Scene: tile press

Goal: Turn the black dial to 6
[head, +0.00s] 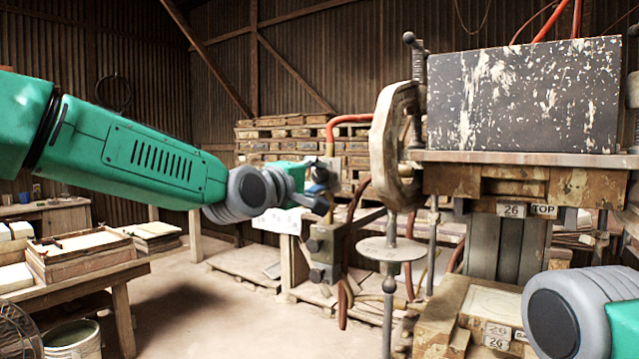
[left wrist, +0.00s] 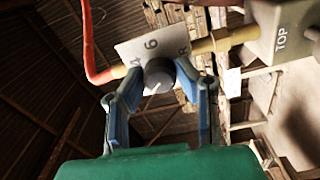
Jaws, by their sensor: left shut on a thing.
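The black dial (left wrist: 160,72) sits in front of a white plate (left wrist: 133,52) in the left wrist view. A thin pale line shows below the dial; I cannot tell where the dial points. In the head view my left gripper (head: 320,187) is beside the press, and the dial is hidden or too small to tell. My right gripper is out of view.
The press has a speckled dark slab (head: 525,97), a large handwheel (head: 392,145) and a round disc (head: 391,249) close right of my left gripper. Red hoses run near the dial. A work table (head: 75,277) stands at the left; open floor lies between.

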